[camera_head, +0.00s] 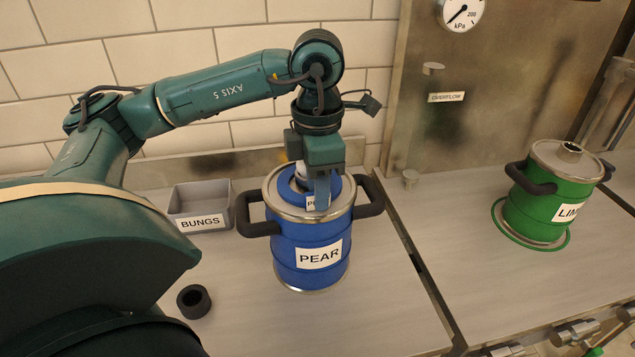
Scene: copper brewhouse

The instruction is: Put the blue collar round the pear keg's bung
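The pear keg (312,262) is blue, upright on the counter, with a PEAR label, a steel lid and dark handles on both sides. A blue collar (288,190) with a small white tag, partly covered, is at the middle of its lid. A pale piece that looks like the bung (301,171) shows inside the collar, mostly hidden by my gripper. My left gripper (319,190) points down over the lid, with one finger in front of the collar's near right side. The other finger is hidden, so its grip is unclear. My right gripper is not in view.
A grey BUNGS bin (183,204) stands left of the keg. A black ring (193,301) lies at front left. A green keg (541,208) stands at right with a green ring (551,246) around its base. A gap (418,264) splits the counters.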

